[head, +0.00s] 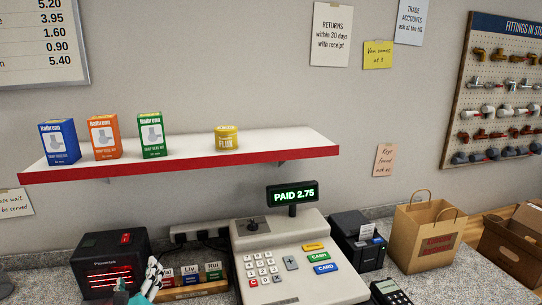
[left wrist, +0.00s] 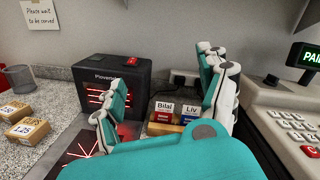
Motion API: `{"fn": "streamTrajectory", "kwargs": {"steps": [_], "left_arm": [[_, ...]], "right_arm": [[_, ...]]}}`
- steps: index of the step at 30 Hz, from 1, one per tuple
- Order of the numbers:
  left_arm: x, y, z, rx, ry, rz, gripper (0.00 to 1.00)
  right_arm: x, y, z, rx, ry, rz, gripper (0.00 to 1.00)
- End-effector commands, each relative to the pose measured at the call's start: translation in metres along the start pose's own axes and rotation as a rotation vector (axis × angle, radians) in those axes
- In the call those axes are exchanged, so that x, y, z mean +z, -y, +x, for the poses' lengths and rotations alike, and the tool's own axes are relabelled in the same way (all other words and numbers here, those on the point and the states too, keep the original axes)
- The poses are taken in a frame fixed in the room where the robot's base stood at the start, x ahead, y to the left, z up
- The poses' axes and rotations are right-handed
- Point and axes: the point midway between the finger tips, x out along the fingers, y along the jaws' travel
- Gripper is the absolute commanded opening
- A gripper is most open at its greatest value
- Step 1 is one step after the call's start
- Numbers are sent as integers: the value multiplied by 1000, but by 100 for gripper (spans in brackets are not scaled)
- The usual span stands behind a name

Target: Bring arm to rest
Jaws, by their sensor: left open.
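My left gripper (head: 137,282) is at the bottom left of the head view, partly cut off by the lower edge. It is teal and white. In the left wrist view its two fingers (left wrist: 163,72) stand wide apart with nothing between them. It is over the counter, in front of the black scanner box (head: 113,262) and the wooden rack of name-labelled blocks (head: 192,290). I cannot tell whether it touches anything. My right gripper shows in neither view.
The cash register (head: 300,262) reads "PAID 2.75" and stands right of the gripper. A receipt printer (head: 357,243), card terminal (head: 390,292) and paper bag (head: 428,236) stand further right. Small boxes (left wrist: 28,131) lie on the left.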

Motion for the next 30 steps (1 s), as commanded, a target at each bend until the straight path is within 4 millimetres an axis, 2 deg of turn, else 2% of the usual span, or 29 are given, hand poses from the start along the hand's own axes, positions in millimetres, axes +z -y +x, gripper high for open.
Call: {"fn": "streamTrajectory", "kwargs": {"steps": [5,10,14,15,18,24,30], "left_arm": [[-23,-23,-30,109,-90,-305,76],[-57,-48,-75,294,-194,-704,76],[-92,-68,-135,545,-279,-1102,76],[-103,-72,-156,639,-298,-1224,76],[-121,-76,-203,851,-318,-1456,76],[-139,-76,-272,1184,-303,-1716,76],[-145,-72,-328,1462,-251,-1858,76]], "right_arm": [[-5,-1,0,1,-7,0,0],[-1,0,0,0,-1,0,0],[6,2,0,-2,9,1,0],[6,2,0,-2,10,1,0],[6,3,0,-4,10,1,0],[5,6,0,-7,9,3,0],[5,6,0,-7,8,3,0]]}}
